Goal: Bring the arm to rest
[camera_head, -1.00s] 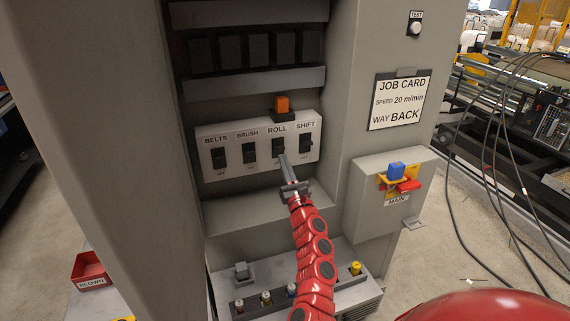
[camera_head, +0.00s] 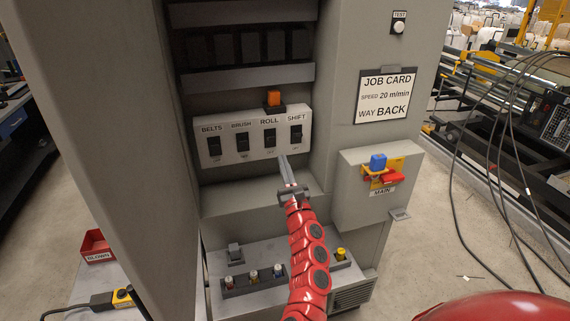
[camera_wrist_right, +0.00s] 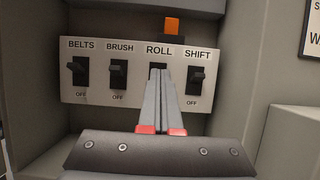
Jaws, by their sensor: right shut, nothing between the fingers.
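My right gripper (camera_head: 286,170) is shut and empty on the end of my red arm. In the head view its tips are just below the switch panel (camera_head: 228,151), under the ROLL and SHIFT switches, and look apart from it. In the right wrist view the closed fingers (camera_wrist_right: 158,95) cover most of the ROLL switch. The BELTS switch (camera_head: 214,146), BRUSH switch (camera_head: 242,142), ROLL switch (camera_head: 269,138) and SHIFT switch (camera_head: 296,135) sit in a row. My left gripper is not in view.
An orange block (camera_head: 273,98) sits above the panel. The MAIN box (camera_head: 368,192) with blue and red parts juts out to the right. A job card (camera_head: 385,95) hangs above it. A ledge (camera_head: 255,196) and several fuse-like pieces (camera_head: 253,276) lie below. A red BLOWN bin (camera_head: 97,246) is at the left.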

